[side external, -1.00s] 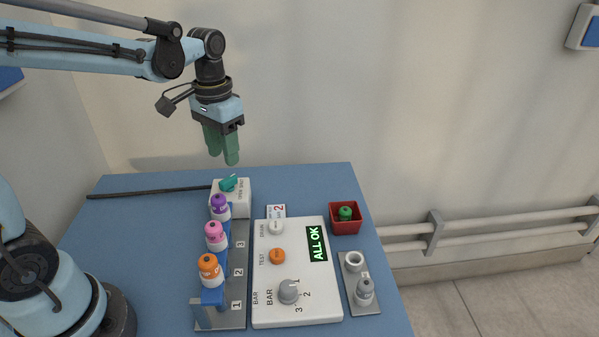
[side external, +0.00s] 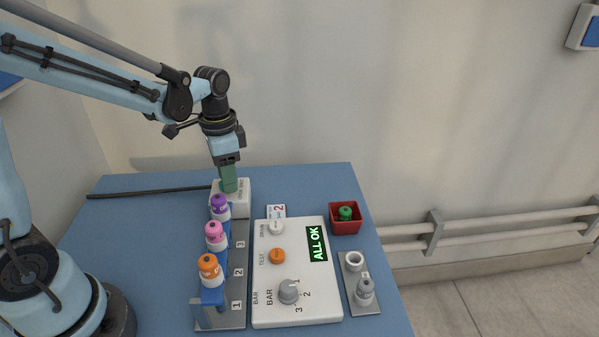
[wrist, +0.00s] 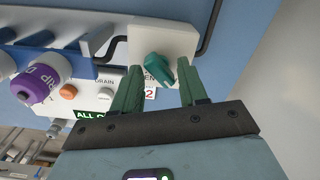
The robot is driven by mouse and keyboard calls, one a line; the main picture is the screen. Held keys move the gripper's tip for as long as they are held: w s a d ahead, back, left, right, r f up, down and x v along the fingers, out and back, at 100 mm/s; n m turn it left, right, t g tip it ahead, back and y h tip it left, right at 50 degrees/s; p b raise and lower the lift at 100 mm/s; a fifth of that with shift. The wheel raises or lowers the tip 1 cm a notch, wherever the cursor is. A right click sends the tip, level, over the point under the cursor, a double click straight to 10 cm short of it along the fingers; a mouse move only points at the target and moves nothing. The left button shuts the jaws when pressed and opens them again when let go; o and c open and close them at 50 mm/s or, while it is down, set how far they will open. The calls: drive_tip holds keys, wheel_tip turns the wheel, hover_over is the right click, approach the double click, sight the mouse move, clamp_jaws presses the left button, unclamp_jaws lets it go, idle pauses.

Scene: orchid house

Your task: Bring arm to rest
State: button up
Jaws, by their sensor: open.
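My gripper (side external: 229,180) has green fingers and points down over the white valve box (side external: 242,204) at the back of the blue table. In the wrist view my gripper (wrist: 160,80) is open, its fingers either side of the teal knob (wrist: 158,68) on that box. I cannot tell whether they touch the knob. In the side view the fingers hide the knob. The panel display (side external: 317,243) reads ALL OK.
Purple (side external: 220,207), pink (side external: 216,236) and orange (side external: 210,270) bottles stand in the rack left of the white panel (side external: 262,313). A red tray (side external: 346,228) holds a green item. A grey bottle (side external: 365,292) stands front right. A dark hose (side external: 150,193) runs left.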

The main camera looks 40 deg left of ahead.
drive_tip(key=m, duration=1)
drive_tip(key=shift+m, duration=0.4)
wheel_tip(320, 180, up, 18)
drive_tip(key=f, duration=0.1)
wheel_tip(320, 180, down, 17)
drive_tip(key=n, duration=0.9)
idle(0.6)
drive_tip(key=shift+c, duration=0.3)
